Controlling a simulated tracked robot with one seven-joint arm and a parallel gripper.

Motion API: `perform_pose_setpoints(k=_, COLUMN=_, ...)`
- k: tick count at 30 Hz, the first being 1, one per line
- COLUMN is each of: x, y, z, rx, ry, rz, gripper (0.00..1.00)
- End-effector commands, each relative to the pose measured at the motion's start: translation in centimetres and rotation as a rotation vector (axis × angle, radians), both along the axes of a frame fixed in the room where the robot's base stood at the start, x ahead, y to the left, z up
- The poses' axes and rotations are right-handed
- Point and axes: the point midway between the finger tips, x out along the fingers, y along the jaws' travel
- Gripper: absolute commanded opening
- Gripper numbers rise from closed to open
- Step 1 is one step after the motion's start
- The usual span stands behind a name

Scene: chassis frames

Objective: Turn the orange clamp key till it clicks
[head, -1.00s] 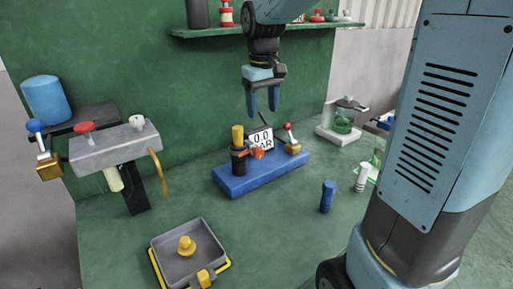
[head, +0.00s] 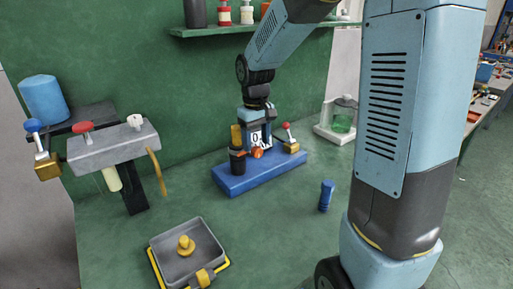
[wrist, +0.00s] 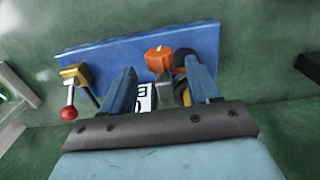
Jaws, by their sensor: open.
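The orange clamp key (wrist: 159,59) sits on the blue base block (wrist: 110,50), between a brass block with a red-knobbed lever and a dark cylinder. In the head view the key (head: 257,153) shows just below my gripper (head: 257,143). My gripper also shows in the wrist view (wrist: 163,84), open, with one blue finger on each side of the key's column. The key lies beyond the fingertips, and I cannot tell whether they touch anything. The white display card (head: 256,138) is partly hidden behind my fingers.
The red-knobbed lever (head: 287,127) stands on the right of the blue base, the dark cylinder with a yellow top (head: 237,148) on its left. A blue cylinder (head: 326,195) and a grey tray (head: 187,252) stand in front. Green bench between them is bare.

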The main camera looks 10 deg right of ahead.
Motion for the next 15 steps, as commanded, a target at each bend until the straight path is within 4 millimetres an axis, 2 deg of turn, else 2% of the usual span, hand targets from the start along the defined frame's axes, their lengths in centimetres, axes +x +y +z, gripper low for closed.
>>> perform_pose_setpoints(k=6, x=0.0, y=-0.1, z=-2.4, rx=0.0, ry=0.001, rz=0.001, gripper=0.61)
perform_pose_setpoints(k=15, x=0.0, y=-0.1, z=-3.1, rx=-0.001, ry=-0.001, rz=0.001, gripper=0.61)
